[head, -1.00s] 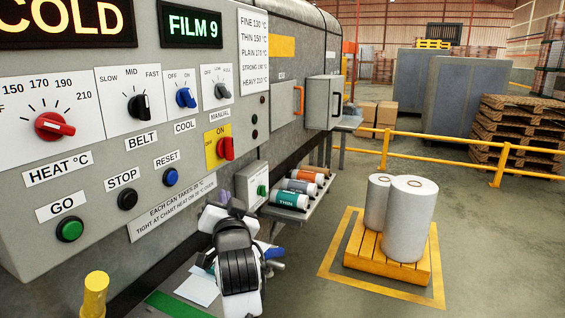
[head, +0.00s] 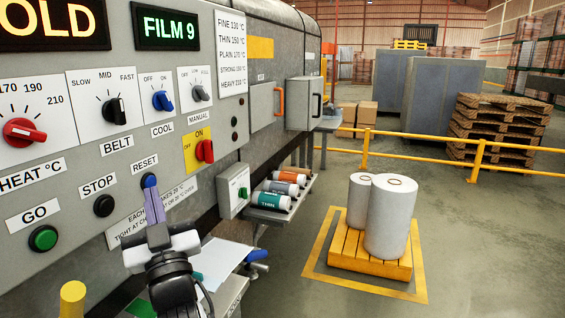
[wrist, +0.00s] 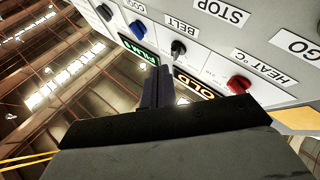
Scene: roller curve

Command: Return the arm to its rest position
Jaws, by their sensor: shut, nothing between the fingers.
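My gripper (head: 150,190) is shut and empty in front of the grey control panel (head: 75,155). Its purple-grey fingers point up, with their tips over or just below the blue RESET button (head: 149,180); I cannot tell whether they touch it. My arm's dark wrist is below, at the bottom of the head view. In the wrist view the shut fingers (wrist: 157,85) point up, with the upside-down panel behind them. The black BELT knob (wrist: 178,47) and red HEAT knob (wrist: 238,84) show there, near and to the right of the fingers.
A yellow post (head: 73,298) stands at lower left. Two film rolls (head: 392,215) stand on a yellow pallet (head: 340,252). The floor between shelf and pallet is clear.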

